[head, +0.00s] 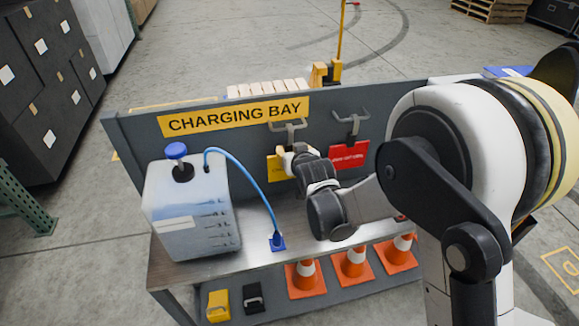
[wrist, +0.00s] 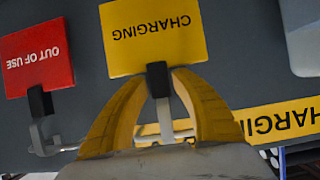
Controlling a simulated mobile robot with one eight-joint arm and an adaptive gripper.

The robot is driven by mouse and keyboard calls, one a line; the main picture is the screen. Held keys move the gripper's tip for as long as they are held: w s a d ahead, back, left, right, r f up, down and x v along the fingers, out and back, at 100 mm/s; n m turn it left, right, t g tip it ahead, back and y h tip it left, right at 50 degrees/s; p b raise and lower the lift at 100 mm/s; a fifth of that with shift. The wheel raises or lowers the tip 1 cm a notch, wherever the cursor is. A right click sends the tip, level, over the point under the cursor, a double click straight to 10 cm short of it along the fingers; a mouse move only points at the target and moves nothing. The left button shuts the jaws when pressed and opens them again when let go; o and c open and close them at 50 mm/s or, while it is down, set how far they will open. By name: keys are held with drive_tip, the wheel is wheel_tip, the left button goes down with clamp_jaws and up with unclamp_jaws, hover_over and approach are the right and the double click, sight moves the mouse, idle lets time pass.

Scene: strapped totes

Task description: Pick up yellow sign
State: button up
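The yellow sign (wrist: 153,38) reads "CHARGING", upside down in the wrist view. It has a black tab (wrist: 157,79) and hangs at a metal hook on the grey panel. In the head view the yellow sign (head: 275,168) is partly hidden by my gripper. My gripper (wrist: 160,73) has two yellow fingers, one on each side of the black tab. Their tips appear to touch the tab's sides, so the gripper looks shut on it. In the head view my gripper (head: 289,158) is at the sign's upper right.
A red "OUT OF USE" sign (wrist: 35,58) hangs beside the yellow one. The "CHARGING BAY" label (head: 236,116) is on the panel. A translucent jug (head: 188,212) with a blue hose stands on the metal bench (head: 262,255). Orange cones (head: 305,280) sit below.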

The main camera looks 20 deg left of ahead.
drive_tip(key=shift+w+a+f, duration=0.3)
drive_tip(key=shift+w, duration=0.25)
drive_tip(key=shift+r, duration=0.1)
clamp_jaws()
